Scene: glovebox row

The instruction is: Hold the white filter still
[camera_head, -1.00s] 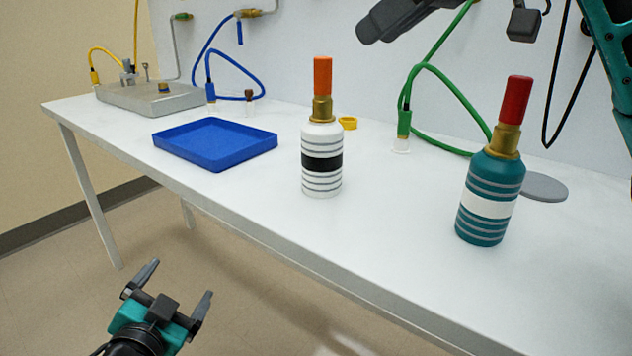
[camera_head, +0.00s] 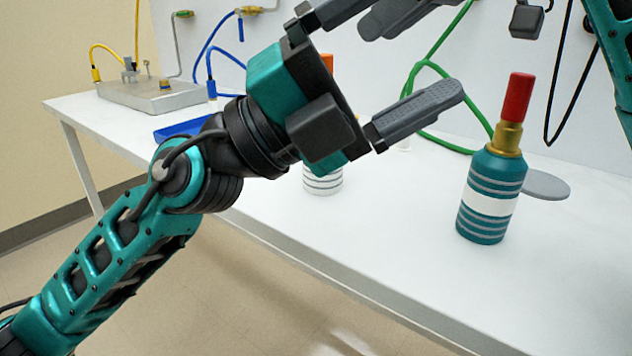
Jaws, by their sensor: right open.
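The white filter (camera_head: 322,183) stands upright on the bench, mostly hidden behind my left gripper (camera_head: 420,45). Its grey-ringed base and a bit of its orange top show. My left gripper is open, with its fingers wide apart and no object seen between them. It is in front of the filter in the picture; I cannot tell whether they touch. My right gripper (camera_head: 390,17) is open at the top edge.
A teal filter with a red top (camera_head: 490,195) stands at the right by a grey disc (camera_head: 545,185). A blue tray (camera_head: 170,131) is partly hidden behind my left arm. A green hose (camera_head: 445,75) hangs behind. The bench's front middle (camera_head: 390,235) is clear.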

